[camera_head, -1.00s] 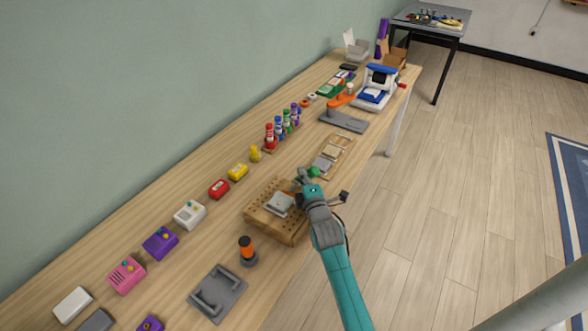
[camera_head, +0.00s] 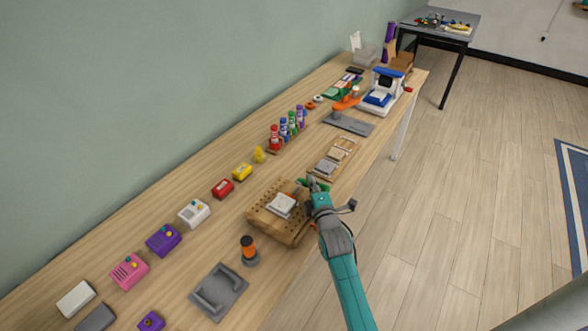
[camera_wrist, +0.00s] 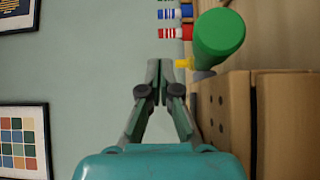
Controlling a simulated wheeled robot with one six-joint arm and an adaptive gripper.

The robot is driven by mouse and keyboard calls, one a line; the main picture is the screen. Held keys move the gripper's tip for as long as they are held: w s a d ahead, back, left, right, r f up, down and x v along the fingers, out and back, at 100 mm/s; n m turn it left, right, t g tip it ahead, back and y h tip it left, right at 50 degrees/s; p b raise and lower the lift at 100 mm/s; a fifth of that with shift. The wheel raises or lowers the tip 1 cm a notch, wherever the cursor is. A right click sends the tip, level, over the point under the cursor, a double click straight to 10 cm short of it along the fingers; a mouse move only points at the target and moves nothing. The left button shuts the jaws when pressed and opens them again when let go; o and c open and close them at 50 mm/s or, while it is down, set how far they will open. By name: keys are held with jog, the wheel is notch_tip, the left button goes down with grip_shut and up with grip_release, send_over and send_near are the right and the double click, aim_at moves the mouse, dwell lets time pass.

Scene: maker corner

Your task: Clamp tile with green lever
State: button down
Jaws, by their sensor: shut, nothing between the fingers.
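A pale grey tile (camera_head: 282,204) lies on a wooden block with holes (camera_head: 262,222) near the front of the bench. The block's side also shows in the wrist view (camera_wrist: 238,120). The green lever (camera_wrist: 219,38) appears large as a rounded green grip at upper right in the wrist view. In the head view only bits of green show around my gripper, which hides most of it. My gripper (camera_wrist: 159,68) is shut and empty, its fingertips just left of the green grip in the wrist view. In the head view my gripper (camera_head: 312,181) is at the block's far right corner.
An orange-and-black tool (camera_head: 248,248) and a grey tray (camera_head: 219,290) stand in front of the block. A wooden board with grey plates (camera_head: 333,160) lies just behind. Several coloured bottles (camera_head: 287,126) and small boxes line the wall side. Floor right of the bench is clear.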

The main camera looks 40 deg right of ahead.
jog(key=v, duration=1.2)
dwell(0.4)
jog(key=s+a+f+m+y, duration=0.2)
jog(key=s+a+m, duration=0.1)
jog(key=s+a, duration=0.4)
jog(key=s+a+f+m+y, duration=0.2)
jog(key=s+a, duration=0.4)
jog(key=s, duration=0.3)
jog(key=s+a+r+m+y, duration=0.1)
jog(key=s+a+r+m, duration=0.2)
jog(key=s, duration=0.6)
jog(key=s+a+r+m+g+y, duration=0.1)
jog(key=s+a+r+m+y, duration=0.1)
jog(key=s, duration=0.8)
jog(key=a+r+m, duration=0.1)
jog(key=a+m, duration=0.1)
jog(key=m, duration=0.1)
jog(key=shift+g, duration=0.3)
